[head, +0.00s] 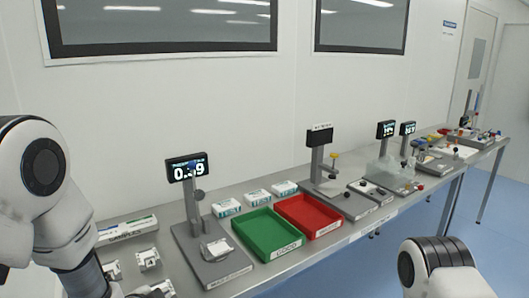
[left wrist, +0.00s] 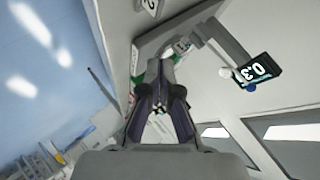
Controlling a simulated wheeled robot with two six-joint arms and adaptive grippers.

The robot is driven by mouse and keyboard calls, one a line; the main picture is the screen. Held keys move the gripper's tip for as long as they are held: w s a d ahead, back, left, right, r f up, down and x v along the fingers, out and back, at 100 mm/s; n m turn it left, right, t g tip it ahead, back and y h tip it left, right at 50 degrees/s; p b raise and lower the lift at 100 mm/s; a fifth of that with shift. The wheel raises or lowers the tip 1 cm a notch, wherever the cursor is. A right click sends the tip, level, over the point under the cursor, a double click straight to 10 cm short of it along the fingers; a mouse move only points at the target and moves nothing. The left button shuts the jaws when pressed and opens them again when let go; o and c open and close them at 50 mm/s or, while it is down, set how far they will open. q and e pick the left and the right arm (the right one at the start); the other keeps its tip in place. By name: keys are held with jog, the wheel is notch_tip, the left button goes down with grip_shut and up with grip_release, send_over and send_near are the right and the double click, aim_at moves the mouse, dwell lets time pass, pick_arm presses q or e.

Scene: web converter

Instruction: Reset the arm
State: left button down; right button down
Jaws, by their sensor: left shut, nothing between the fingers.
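My left arm (head: 45,200) comes in from the left in the head view. It bends downward and leaves the frame at the lower left, by the near end of the bench. In the left wrist view my left gripper (left wrist: 159,70) is shut, its dark fingers together at the tips with nothing between them. It points toward the bench and the gauge stand, apart from them as far as I can tell. My right arm (head: 440,268) shows only as a white and black link at the lower right. The right gripper is out of frame.
A gauge stand with a lit display (head: 188,168), a green tray (head: 267,234) and a red tray (head: 309,215) stand on the long steel bench. Small boxes (head: 257,196) stand behind the trays. More stands line the bench to the right. Blue floor (head: 490,240) lies open in front.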

pick_arm(q)
jog(key=s+f+n+g, duration=0.4)
jog(key=s+f, duration=0.4)
jog(key=f, duration=0.4)
jog(key=s+f+n+g, duration=0.2)
jog(key=s+f, duration=0.2)
jog(key=s, duration=0.3)
jog(key=s+a+f+n+g, duration=0.1)
jog(key=s+f+n+g, duration=0.1)
jog(key=s+f, duration=0.3)
jog(key=s+f+n+g, duration=0.3)
jog(key=s+f+n, duration=0.1)
jog(key=s, duration=0.7)
jog(key=shift+a+f+y, duration=0.25)
jog(key=shift+y, duration=0.15)
